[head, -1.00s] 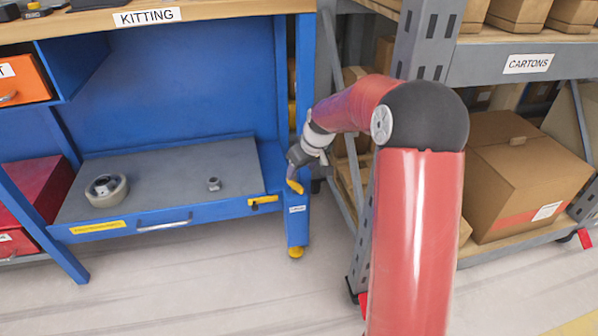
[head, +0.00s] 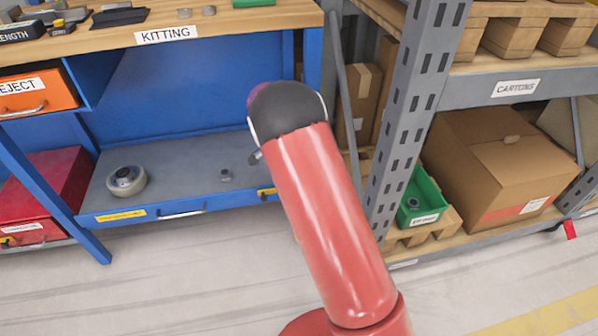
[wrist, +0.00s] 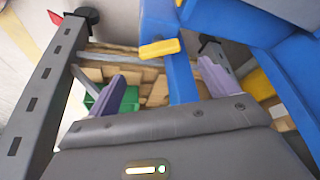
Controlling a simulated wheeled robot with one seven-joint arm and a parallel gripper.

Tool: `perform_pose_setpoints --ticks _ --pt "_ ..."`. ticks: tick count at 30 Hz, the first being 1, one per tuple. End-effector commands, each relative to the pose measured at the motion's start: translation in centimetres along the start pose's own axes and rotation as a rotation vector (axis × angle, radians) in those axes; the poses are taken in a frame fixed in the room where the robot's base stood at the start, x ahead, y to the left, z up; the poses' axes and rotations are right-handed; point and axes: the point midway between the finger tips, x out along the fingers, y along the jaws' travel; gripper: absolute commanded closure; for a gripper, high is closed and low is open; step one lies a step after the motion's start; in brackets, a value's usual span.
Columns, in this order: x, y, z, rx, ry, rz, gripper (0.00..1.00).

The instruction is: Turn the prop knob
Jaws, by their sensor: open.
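A yellow piece (wrist: 160,48) lies across a blue post (wrist: 182,70) in the wrist view; I cannot tell whether it is the prop knob. In the head view a yellow fitting (head: 266,192) shows at the right end of the blue bench's lower shelf (head: 215,150), partly behind my arm. My gripper (wrist: 164,82) is open, its two purple-grey fingers apart, with the post showing between them and the yellow piece beyond the tips. I see no contact. In the head view my red arm hides the gripper.
The carton rack's grey upright (head: 410,110) stands right of my arm. A green bin (head: 422,200) and a large carton (head: 500,150) sit on its lower shelf.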

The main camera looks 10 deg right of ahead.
Motion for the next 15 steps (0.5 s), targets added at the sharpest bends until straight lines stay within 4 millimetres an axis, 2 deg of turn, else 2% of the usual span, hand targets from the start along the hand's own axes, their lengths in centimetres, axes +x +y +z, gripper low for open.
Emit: perform_pose_setpoints --ticks 9,15 --pt "5.0 0.1 0.0 0.000 -0.003 0.002 0.15" --pt "7.0 0.0 0.0 0.000 -0.002 0.000 0.15"
